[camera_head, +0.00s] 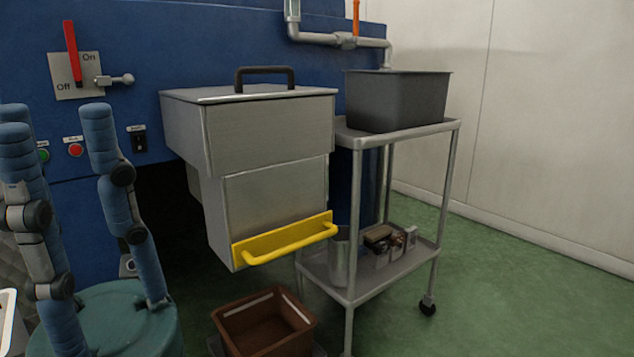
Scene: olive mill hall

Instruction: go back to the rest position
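My blue jointed arm links (120,190) stand folded at the left edge, in front of the blue machine (350,190). I cannot make out any gripper fingers among these links, so the state of my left gripper does not show. My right gripper is not in view. No held object can be seen.
A steel hopper (265,135) with a yellow handled bar (282,240) stands in the middle. A brown crate (262,325) sits below it, and a trolley (448,165) carries a grey bin (398,98) at right. A green drum (115,320) is beside my arm links. Green floor (530,300) is free at right.

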